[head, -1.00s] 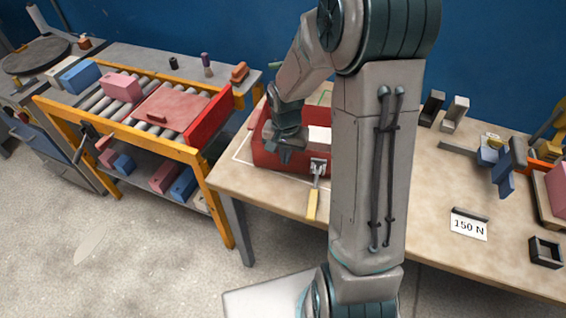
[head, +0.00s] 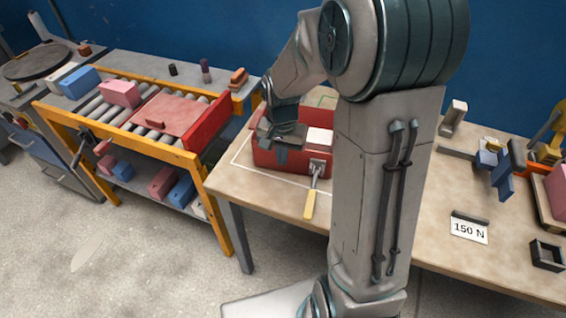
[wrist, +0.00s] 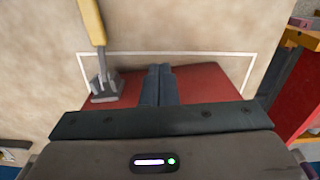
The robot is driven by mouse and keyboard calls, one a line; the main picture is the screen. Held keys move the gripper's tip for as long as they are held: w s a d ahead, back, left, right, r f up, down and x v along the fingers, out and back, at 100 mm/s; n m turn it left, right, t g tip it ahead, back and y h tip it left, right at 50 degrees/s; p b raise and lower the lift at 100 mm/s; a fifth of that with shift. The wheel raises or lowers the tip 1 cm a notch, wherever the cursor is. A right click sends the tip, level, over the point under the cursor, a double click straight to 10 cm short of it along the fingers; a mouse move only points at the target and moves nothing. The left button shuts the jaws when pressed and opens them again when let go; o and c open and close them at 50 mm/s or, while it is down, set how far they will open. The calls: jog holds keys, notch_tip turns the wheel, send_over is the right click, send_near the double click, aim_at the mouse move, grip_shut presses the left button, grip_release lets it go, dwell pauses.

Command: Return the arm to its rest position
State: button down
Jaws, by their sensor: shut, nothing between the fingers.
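My gripper (head: 281,153) is in front of the red mould box (head: 262,160) on the tan table in the head view. In the wrist view my gripper (wrist: 158,68) has its two dark fingers together, with nothing between them, over the red front of the box (wrist: 205,85).
A yellow-framed roller conveyor (head: 182,153) with a red panel (head: 166,112) and a pink block (head: 119,94) stands left of the table. On the table's right are a "150 N" card (head: 469,230), a black square frame (head: 547,254) and blue fixtures (head: 502,180). The table front is mostly bare.

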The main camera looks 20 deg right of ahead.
notch_tip(320, 180, up, 6)
jog(key=s+r+n+t, duration=0.1)
jog(key=s+r+n, duration=0.1)
jog(key=s, duration=0.6)
jog(key=s+r+n+t, duration=0.2)
jog(key=s+r+n, duration=0.1)
jog(key=s, duration=0.5)
jog(key=shift+r+n, duration=0.15)
jog(key=shift+n, duration=0.65)
